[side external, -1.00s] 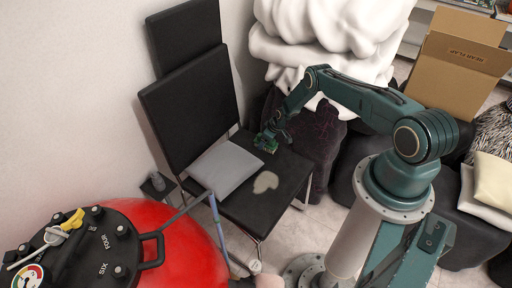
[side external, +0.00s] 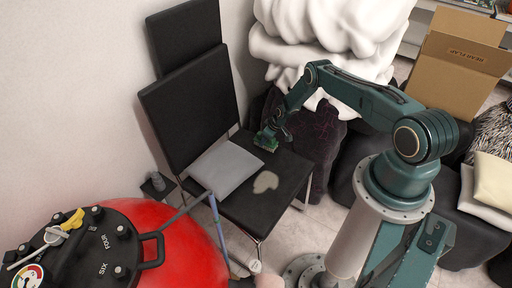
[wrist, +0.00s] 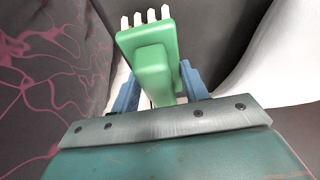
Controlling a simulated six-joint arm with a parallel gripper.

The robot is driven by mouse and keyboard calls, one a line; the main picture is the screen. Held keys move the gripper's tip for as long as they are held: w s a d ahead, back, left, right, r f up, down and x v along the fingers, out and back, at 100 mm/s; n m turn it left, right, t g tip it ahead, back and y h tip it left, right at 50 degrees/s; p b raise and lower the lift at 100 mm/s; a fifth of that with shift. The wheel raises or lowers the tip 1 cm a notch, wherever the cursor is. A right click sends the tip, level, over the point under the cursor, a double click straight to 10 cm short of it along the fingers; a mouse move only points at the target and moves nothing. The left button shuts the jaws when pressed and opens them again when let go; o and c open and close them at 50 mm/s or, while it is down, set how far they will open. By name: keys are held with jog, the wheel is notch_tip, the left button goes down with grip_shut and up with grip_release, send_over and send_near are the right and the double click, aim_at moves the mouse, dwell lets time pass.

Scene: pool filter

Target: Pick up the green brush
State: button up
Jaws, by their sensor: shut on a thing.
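The green brush (wrist: 152,62) with white bristles shows in the wrist view, between the two blue fingers of my gripper (wrist: 160,88). The fingers are shut on it. In the side view my gripper (side external: 270,138) is at the back of the black chair's seat (side external: 284,180), with the small green brush (side external: 265,143) at its tip. I cannot tell whether the brush touches the seat or is just above it.
A grey cushion (side external: 224,168) lies on the seat left of my gripper, and a pale patch (side external: 265,182) is in front. A dark patterned beanbag (side external: 318,135) stands right of the chair. A red tank (side external: 190,250) is at front left.

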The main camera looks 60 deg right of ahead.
notch_tip(320, 180, up, 19)
dwell(0.7)
dwell(0.4)
jog(key=shift+o, duration=1.1)
jog(key=shift+c, duration=0.4)
jog(key=s+a+f+n+g+y, duration=0.1)
jog(key=s+a+f+n, duration=0.2)
jog(key=a, duration=0.5)
jog(key=s+a+f+n+g+y, duration=0.2)
jog(key=s+a+n, duration=0.3)
jog(key=a+n, duration=0.3)
jog(key=s+a+f+n+g+y, duration=0.1)
jog(key=s+a+f+n, duration=0.4)
jog(key=a, duration=0.3)
jog(key=shift+a+n, duration=0.4)
jog(key=shift+n, duration=0.3)
